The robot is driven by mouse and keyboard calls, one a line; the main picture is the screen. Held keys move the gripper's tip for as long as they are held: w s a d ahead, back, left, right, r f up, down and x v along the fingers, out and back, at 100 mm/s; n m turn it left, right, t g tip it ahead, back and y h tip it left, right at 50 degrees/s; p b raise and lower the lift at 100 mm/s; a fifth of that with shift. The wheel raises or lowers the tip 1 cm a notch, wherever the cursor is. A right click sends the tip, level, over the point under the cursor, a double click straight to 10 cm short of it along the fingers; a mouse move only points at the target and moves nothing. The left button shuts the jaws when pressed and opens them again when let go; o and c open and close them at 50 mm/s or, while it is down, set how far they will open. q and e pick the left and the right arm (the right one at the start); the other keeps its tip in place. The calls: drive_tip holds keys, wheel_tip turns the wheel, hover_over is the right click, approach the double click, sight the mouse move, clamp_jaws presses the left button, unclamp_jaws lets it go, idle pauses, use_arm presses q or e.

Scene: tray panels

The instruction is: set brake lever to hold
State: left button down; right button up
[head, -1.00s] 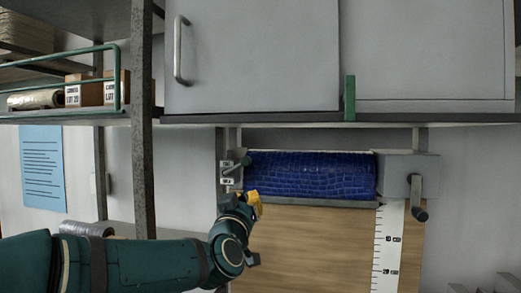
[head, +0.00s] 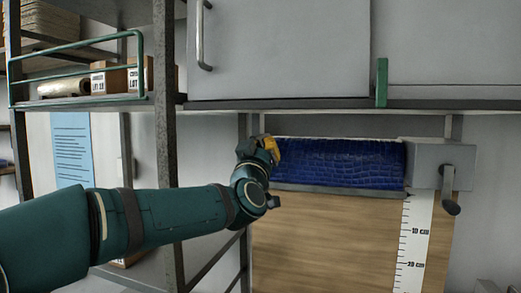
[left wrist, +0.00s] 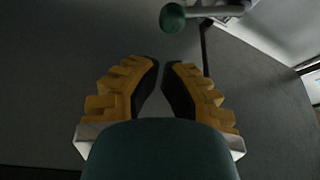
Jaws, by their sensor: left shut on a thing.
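The brake lever has a green ball knob (left wrist: 172,17), which shows just beyond my fingertips at the top of the left wrist view. Its pale arm runs right from the knob to a mount. In the head view the lever and its label plates are hidden behind my left gripper (head: 272,147), at the left end of the blue roll (head: 340,163). My right gripper is not in view.
A grey box with a hand crank (head: 447,190) stands at the roll's right end. A wooden panel (head: 320,235) and a white ruler (head: 413,240) hang below. A grey cabinet (head: 280,50) is above. A shelf post (head: 166,130) rises behind my left arm.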

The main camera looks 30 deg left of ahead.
use_arm(q)
drive_tip(key=p+x, duration=0.1)
drive_tip(key=x, duration=0.4)
drive_tip(key=shift+w+a+r, duration=0.1)
drive_tip(key=shift+w+r, duration=0.05)
drive_tip(key=shift+w, duration=0.15)
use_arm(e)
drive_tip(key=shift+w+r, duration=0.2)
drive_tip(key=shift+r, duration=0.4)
